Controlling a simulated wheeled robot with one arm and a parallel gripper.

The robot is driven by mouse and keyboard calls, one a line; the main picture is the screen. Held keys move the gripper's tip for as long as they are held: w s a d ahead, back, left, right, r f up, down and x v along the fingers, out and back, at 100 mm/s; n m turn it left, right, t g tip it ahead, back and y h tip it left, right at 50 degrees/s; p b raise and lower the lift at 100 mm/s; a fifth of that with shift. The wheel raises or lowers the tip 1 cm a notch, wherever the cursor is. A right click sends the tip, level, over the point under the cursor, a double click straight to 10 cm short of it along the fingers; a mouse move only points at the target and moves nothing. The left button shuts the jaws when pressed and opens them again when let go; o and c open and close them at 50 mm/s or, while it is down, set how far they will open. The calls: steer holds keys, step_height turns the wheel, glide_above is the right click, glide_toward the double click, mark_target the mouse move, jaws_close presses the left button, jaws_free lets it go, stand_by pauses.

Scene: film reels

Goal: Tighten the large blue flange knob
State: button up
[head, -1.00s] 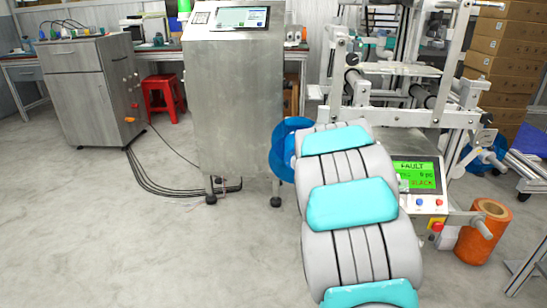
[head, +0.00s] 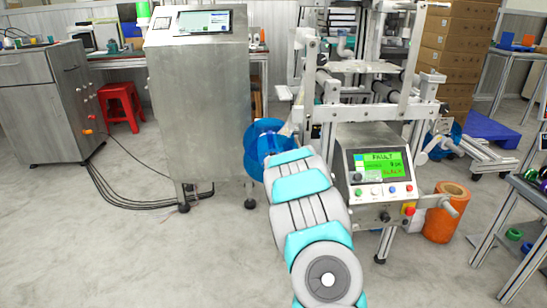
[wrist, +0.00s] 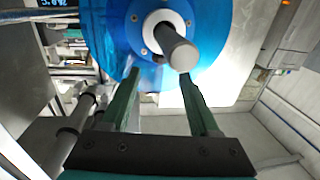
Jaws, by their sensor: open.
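The large blue flange knob (head: 262,136) is partly visible in the head view, beside the machine's left side and partly behind my arm. In the wrist view the blue flange (wrist: 216,30) fills the top middle, with a white hub and a grey shaft (wrist: 176,46) pointing toward the camera. My gripper (wrist: 160,84) is open, its two green fingers reaching up below the flange, one on each side of the shaft. The fingers appear empty. Whether they touch the flange is unclear. In the head view my arm hides the gripper.
The machine's control panel (head: 378,168) shows a green FAULT screen, right of my arm. A steel cabinet (head: 203,105) stands to the left. An orange roll (head: 444,214) stands on the floor at right. A rack (head: 515,225) is at the right edge. The floor at front left is clear.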

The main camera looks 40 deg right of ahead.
steer(key=shift+x, duration=2.45)
steer(key=shift+f, duration=0.1)
steer(key=shift+c, duration=0.4)
jaws_close()
